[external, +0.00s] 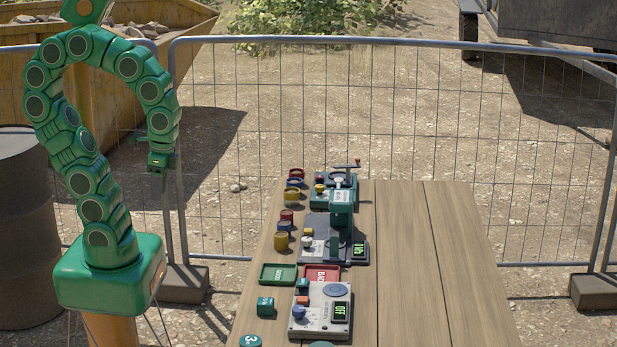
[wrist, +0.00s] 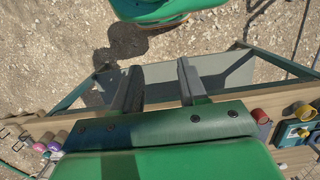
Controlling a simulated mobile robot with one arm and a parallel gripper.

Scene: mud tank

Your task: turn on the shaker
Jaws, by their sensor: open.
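The likely shaker is a light-grey box (external: 318,322) at the near end of the wooden table. It has a display (external: 340,312) that appears to read OFF, a blue knob (external: 298,312), an orange-red button (external: 302,299) and a round blue-grey pad (external: 335,290). My gripper (external: 160,172) hangs in the air left of the table, beyond and well apart from this box. In the wrist view my gripper (wrist: 160,82) has its two fingers apart with nothing between them. I cannot identify the shaker in the wrist view.
A dark-green press-like machine (external: 341,217) with a lit display and a green device with a crank (external: 335,193) stand farther along the table. Small coloured pots, a green tray (external: 278,274) and a red tray (external: 322,272) lie nearby. The table's right side is clear. A wire fence (external: 420,150) runs behind.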

